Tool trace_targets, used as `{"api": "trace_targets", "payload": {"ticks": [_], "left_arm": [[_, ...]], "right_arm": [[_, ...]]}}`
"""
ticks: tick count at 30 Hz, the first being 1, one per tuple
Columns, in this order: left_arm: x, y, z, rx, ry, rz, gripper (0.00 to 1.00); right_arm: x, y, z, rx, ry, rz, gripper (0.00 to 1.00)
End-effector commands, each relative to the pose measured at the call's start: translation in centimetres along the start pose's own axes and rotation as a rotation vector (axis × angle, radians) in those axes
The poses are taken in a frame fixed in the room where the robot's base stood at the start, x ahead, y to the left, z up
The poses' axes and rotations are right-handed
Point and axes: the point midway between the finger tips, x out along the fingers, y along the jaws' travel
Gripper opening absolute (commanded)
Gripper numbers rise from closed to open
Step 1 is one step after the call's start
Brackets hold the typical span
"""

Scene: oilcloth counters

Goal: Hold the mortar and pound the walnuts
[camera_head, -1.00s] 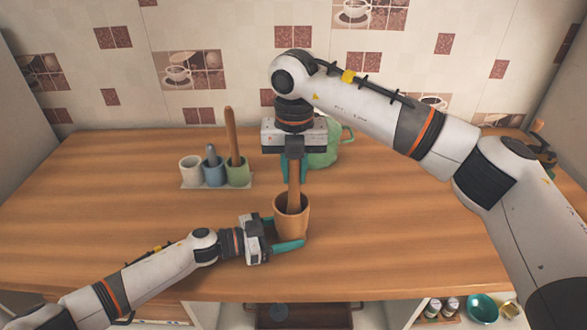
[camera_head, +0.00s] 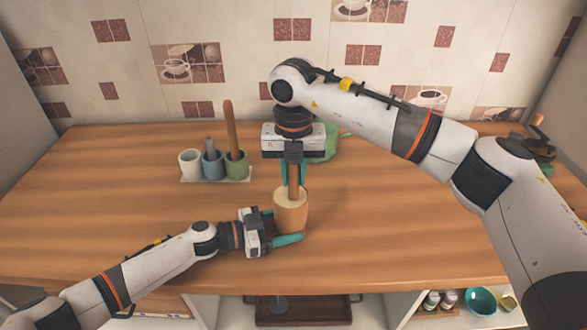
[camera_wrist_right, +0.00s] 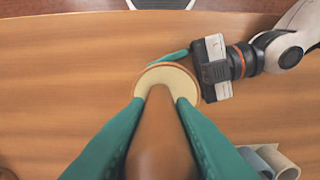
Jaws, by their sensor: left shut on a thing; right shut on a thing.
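The wooden mortar (camera_head: 290,219) stands upright near the counter's front middle. My left gripper (camera_head: 286,226) is shut around its side, one teal finger across the front. My right gripper (camera_head: 293,176) is above the mortar, shut on the brown pestle (camera_head: 294,187), which points down into the mortar's mouth. In the right wrist view the pestle (camera_wrist_right: 160,130) meets a pale cream surface (camera_wrist_right: 168,76) that fills the mortar's mouth. I see no separate walnut pieces. My left gripper also shows beside the mortar there (camera_wrist_right: 204,78).
A holder with a white cup (camera_head: 190,162), a blue cup (camera_head: 212,168) and a green cup (camera_head: 237,166) with a tall wooden stick stands at the back left. A green vessel (camera_head: 325,148) is partly hidden behind my right gripper. The counter (camera_head: 400,230) to the right is clear.

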Motion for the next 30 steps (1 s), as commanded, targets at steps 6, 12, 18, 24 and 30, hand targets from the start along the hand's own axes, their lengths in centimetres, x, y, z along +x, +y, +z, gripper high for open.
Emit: {"api": "trace_targets", "payload": {"ticks": [6, 12, 18, 24, 30], "left_arm": [[0.0, 0.0, 0.0, 0.000, 0.000, 0.000, 0.51], [0.0, 0.0, 0.0, 0.000, 0.000, -0.001, 0.51], [0.0, 0.0, 0.0, 0.000, 0.000, 0.000, 0.51], [0.0, 0.0, 0.0, 0.000, 0.000, 0.000, 0.51], [0.0, 0.0, 0.0, 0.000, 0.000, 0.000, 0.51]], "right_arm": [[0.2, 0.0, 0.0, 0.000, -0.001, 0.000, 0.00], [-0.5, 0.0, 0.0, 0.000, 0.000, 0.000, 0.00], [-1.8, 0.0, 0.0, 0.000, 0.000, 0.000, 0.00], [-1.9, 0.0, 0.0, 0.000, 0.000, 0.000, 0.00], [-2.1, -0.2, -0.2, 0.000, 0.000, 0.000, 0.00]]}}
